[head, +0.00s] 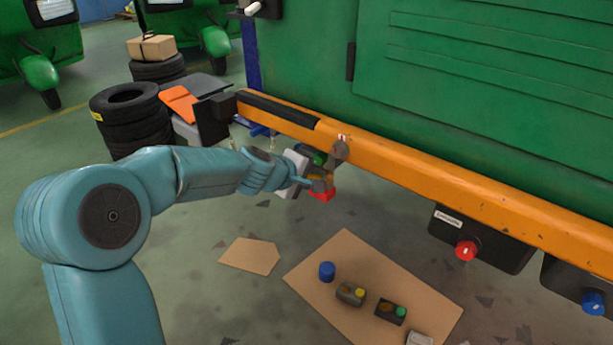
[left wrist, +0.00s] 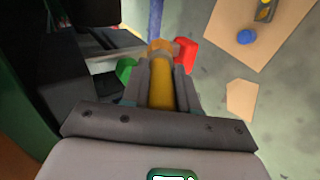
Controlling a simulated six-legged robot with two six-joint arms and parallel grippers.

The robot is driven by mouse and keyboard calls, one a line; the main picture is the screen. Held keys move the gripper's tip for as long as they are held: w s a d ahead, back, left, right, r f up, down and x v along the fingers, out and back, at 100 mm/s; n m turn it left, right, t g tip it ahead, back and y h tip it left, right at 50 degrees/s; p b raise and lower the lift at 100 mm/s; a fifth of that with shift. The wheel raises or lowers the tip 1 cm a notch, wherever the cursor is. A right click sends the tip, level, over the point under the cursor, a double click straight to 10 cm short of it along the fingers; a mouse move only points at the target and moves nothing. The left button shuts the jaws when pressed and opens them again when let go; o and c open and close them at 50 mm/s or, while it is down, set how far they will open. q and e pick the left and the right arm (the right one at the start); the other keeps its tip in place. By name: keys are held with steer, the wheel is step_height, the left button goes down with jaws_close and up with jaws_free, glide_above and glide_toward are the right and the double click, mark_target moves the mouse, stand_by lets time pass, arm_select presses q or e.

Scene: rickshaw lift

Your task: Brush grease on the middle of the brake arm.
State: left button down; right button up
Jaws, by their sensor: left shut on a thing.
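My left gripper (head: 322,182) is below the orange beam and shut on an orange-yellow handle, which I take to be the grease brush. In the left wrist view the left gripper (left wrist: 161,75) has the yellow handle (left wrist: 160,92) between its fingers. The brush's tip is hard to make out. A grey lever (head: 340,150) on the beam, probably the brake arm, hangs right beside the gripper. I cannot tell whether the brush touches it. A red part (head: 322,196) shows below the gripper and a green part (head: 318,157) above it. My right gripper is not in view.
The orange beam (head: 440,178) runs along the green rickshaw body (head: 480,75). Cardboard (head: 350,255) on the floor carries a blue cap (head: 327,271) and small boxes. A red knob (head: 465,251) sits under the beam. Stacked tires (head: 133,118) stand at left.

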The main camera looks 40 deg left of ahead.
arm_select(q)
steer(key=shift+w, duration=0.5)
stand_by(0.5)
